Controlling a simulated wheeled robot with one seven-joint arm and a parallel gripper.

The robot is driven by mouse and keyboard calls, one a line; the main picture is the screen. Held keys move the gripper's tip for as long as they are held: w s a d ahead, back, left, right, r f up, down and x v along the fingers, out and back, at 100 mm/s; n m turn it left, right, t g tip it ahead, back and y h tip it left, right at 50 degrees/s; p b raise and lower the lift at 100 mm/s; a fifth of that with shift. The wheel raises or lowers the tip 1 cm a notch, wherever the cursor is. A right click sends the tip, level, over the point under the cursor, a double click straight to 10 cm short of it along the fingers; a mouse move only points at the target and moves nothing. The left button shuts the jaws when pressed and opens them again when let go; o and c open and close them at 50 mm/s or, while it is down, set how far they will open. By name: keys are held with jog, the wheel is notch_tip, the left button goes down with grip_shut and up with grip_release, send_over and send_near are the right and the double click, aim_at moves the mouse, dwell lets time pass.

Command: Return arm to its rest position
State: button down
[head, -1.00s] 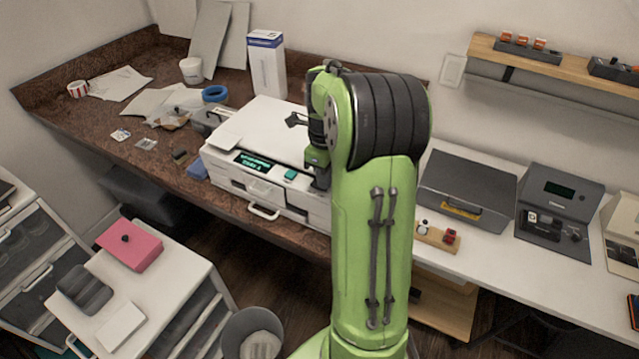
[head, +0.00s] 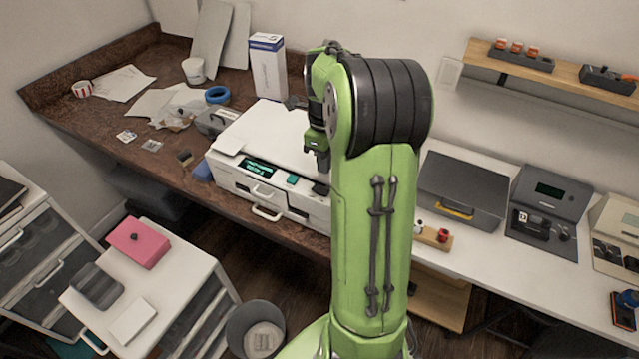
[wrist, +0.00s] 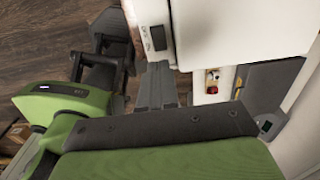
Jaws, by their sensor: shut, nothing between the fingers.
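My green arm (head: 372,235) stands upright in the middle of the head view, with its dark ribbed joint at the top. Its forearm and wrist fold down on the far side, in front of the white machine, and are partly hidden by the arm. In the wrist view my gripper (wrist: 158,68) shows as two grey fingers pressed together beyond a dark bar and green housing. Nothing is between the fingers. The white machine (head: 278,140) with a lit display stands on the brown bench behind the arm.
A grey lidded case (head: 463,185) and dark instruments (head: 548,210) stand on the white bench at right. A shelf (head: 570,72) is on the wall. A white drawer cabinet (head: 185,275) with a pink box (head: 139,242) and a bin (head: 255,330) stand at front left.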

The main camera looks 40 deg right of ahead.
jog(key=shift+f, duration=0.1)
jog(key=s+a+r+n+t, duration=0.1)
jog(key=s+a+r+n, duration=0.15)
jog(key=a+n, duration=0.25)
jog(key=s+a+r+n+t+h, duration=0.1)
jog(key=a+r+n, duration=0.2)
jog(key=a+n, duration=0.25)
jog(key=s+a+r+n+t, duration=0.1)
jog(key=s+a+r+n, duration=0.15)
jog(key=a+n, duration=0.3)
jog(key=s+a+n+t, duration=0.1)
jog(key=s+a+n, duration=0.2)
jog(key=n, duration=0.5)
jog(key=s+a+n+t+y, duration=0.1)
jog(key=s+a+n, duration=0.3)
jog(key=s+n, duration=0.2)
jog(key=shift+s+r+n+t, duration=0.2)
jog(key=shift+s+n+t, duration=0.1)
jog(key=shift+n, duration=0.7)
